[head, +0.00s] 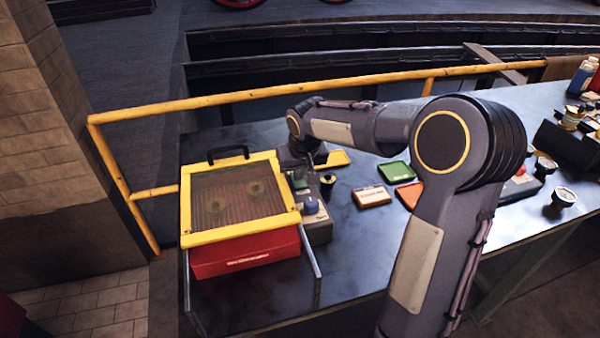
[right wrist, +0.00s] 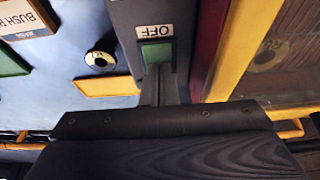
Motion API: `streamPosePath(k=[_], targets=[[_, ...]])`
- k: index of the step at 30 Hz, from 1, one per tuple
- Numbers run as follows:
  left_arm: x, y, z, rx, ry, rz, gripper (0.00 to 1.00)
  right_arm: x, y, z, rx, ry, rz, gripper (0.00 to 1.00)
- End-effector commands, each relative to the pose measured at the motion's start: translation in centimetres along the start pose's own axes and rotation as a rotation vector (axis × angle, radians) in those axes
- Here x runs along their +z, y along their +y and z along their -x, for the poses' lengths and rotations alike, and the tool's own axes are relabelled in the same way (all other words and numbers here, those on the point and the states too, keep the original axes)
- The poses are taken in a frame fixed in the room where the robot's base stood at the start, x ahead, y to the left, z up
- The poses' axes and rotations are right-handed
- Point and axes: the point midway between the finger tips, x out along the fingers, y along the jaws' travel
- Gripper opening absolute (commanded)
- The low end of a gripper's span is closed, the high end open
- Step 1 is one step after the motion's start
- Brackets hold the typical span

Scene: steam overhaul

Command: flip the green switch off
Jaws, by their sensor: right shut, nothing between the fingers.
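The green switch (right wrist: 156,53) sits on a grey control box in the right wrist view, beside a white OFF label (right wrist: 155,31) that reads upside down. In the head view the green switch (head: 298,181) shows on the narrow grey box (head: 318,232), behind a blue knob (head: 311,205). My right gripper (right wrist: 160,72) is shut and empty, its fingertips at the edge of the switch; I cannot tell whether they touch it. In the head view my right gripper (head: 312,165) is small and partly hidden by its own wrist. My left gripper is out of view.
A yellow-framed mesh cover (head: 190,210) over a red case (head: 245,252) stands left of the control box. A yellow rail (head: 270,92) runs behind the bench.

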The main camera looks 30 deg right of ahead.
Motion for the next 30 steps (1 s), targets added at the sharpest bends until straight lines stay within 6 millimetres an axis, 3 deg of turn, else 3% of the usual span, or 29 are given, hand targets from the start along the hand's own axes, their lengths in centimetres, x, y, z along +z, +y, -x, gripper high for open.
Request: streamPosePath(k=[14, 21, 23, 30], targets=[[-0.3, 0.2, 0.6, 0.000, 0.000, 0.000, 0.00, -0.6, 0.1, 0.5, 0.000, 0.001, -0.001, 0.00], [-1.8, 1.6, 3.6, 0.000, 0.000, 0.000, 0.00, -2.1, 0.5, 4.8, -0.001, 0.002, -0.001, 0.00], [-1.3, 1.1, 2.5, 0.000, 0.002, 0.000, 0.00, -1.5, 0.4, 5.3, -0.003, 0.006, 0.000, 0.00], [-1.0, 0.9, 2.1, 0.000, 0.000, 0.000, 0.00, -0.4, 0.5, 10.5, -0.002, 0.006, -0.001, 0.00]])
